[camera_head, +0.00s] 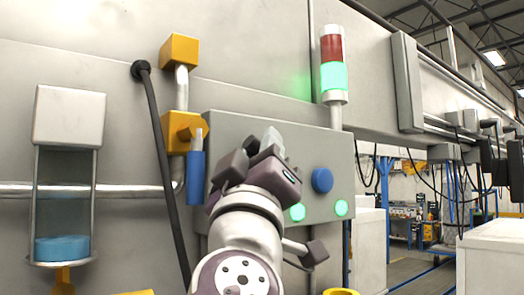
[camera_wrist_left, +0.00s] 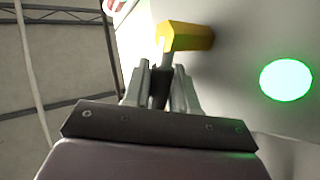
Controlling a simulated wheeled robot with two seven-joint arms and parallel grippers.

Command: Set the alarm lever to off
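My left gripper (camera_head: 270,138) is raised in front of the grey control panel (camera_head: 336,160) in the head view and hides part of it. In the left wrist view, a yellow part (camera_wrist_left: 190,37) with a thin grey stem (camera_wrist_left: 167,50) lies just beyond the fingertips (camera_wrist_left: 160,80); it may be the alarm lever, but I cannot tell. The stem reaches down toward the gap between the fingers. Something dark shows in that gap, and whether it is gripped is unclear. The signal tower (camera_head: 333,62) has a red upper part and a lit green lower part. My right gripper is not in view.
A blue round knob (camera_head: 322,180) and green lights (camera_head: 341,208) are on the panel. A yellow fitting (camera_head: 180,130) with a blue handle (camera_head: 196,178) and a black cable (camera_head: 163,170) are left of the gripper. A glass container (camera_head: 65,190) hangs farther left.

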